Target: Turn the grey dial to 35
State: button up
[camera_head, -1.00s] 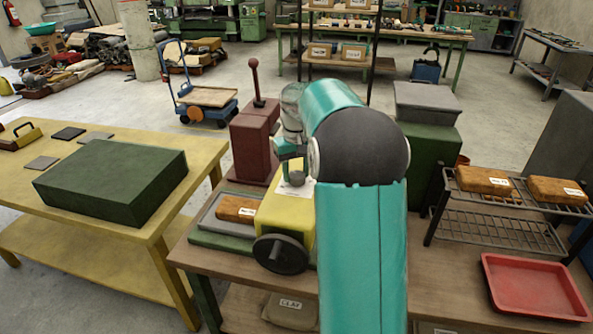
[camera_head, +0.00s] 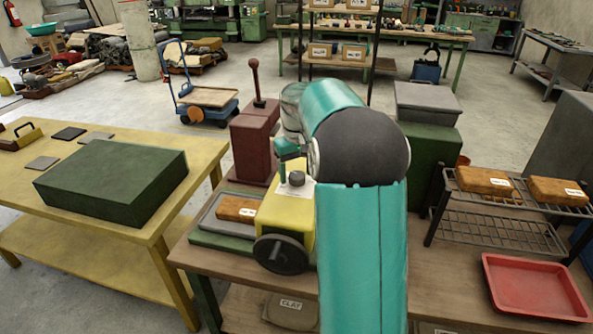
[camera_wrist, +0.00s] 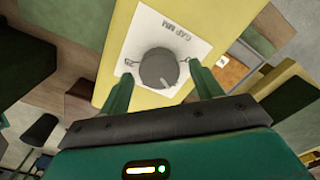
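The grey dial (camera_wrist: 158,68) sits on a white card (camera_wrist: 178,30) reading "GAP MM", on the yellow machine (camera_wrist: 95,50).
A dark handwheel (camera_head: 281,254) is on the machine's front. An orange block (camera_head: 237,208) lies on the grey plate at its left. A maroon block with a lever (camera_head: 252,145) stands behind. A wire rack (camera_head: 490,230) and red tray (camera_head: 535,287) are at the right.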

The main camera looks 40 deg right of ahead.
aim_at(296, 173)
jog(key=shift+r, duration=0.1)
notch_tip(296, 173, up, 14)
jog(key=shift+f, duration=0.2)
dwell(0.6)
